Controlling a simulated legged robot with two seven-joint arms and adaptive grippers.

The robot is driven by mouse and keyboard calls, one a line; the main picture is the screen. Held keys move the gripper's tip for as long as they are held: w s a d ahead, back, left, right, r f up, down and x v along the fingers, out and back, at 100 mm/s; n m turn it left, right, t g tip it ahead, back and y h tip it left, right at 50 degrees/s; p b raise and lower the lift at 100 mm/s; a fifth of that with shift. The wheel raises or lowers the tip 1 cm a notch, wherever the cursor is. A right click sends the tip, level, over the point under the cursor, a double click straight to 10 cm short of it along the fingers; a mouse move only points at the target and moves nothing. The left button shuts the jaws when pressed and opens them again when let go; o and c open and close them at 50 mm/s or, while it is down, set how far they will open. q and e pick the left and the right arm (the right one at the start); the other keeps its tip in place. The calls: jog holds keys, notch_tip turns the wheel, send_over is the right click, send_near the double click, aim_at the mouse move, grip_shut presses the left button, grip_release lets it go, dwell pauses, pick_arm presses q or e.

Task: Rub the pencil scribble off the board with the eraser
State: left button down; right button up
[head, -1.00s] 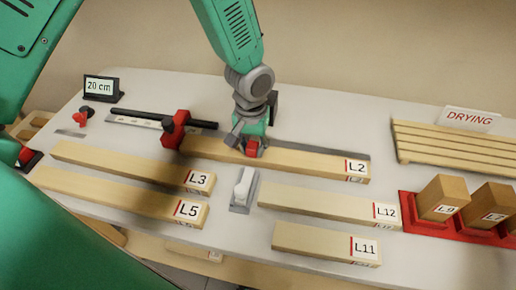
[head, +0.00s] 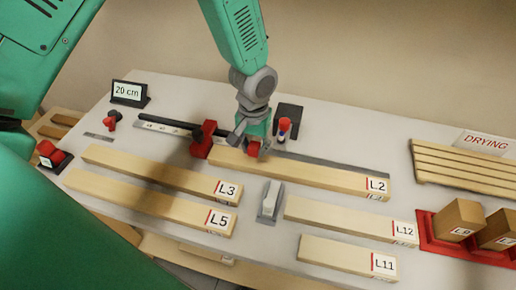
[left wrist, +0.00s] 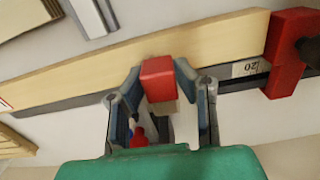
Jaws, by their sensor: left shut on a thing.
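My left gripper (head: 254,148) is shut on a small red-and-beige block, the eraser (left wrist: 158,78), which sits between its fingers in the left wrist view. The eraser is over the long pale board marked L2 (head: 320,174), toward its left end. I cannot tell whether it touches the wood. No pencil scribble can be made out on the board; the gripper and eraser cover part of it. My right gripper is not in view.
A red clamp (head: 203,138) on a dark rail stands left of the gripper. A red-and-blue item (head: 284,128) stands close behind it by a black block (head: 290,113). Boards L3 (head: 150,168), L5 (head: 140,198), L12 (head: 345,217) and L11 (head: 340,255) lie in front.

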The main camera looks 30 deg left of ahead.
aim_at(257, 146)
pick_arm(q)
jog(key=shift+a+r+p, duration=0.1)
jog(key=shift+r+p, duration=0.2)
jog(key=shift+r, duration=0.35)
jog(key=shift+r+p, duration=0.35)
jog(key=shift+d+r+p, duration=0.45)
jog(key=shift+r+p, duration=0.2)
jog(key=shift+r, duration=0.2)
jog(key=shift+d+r, duration=0.2)
jog(key=shift+r, duration=0.05)
jog(key=shift+d+r, duration=0.1)
jog(key=shift+d, duration=0.05)
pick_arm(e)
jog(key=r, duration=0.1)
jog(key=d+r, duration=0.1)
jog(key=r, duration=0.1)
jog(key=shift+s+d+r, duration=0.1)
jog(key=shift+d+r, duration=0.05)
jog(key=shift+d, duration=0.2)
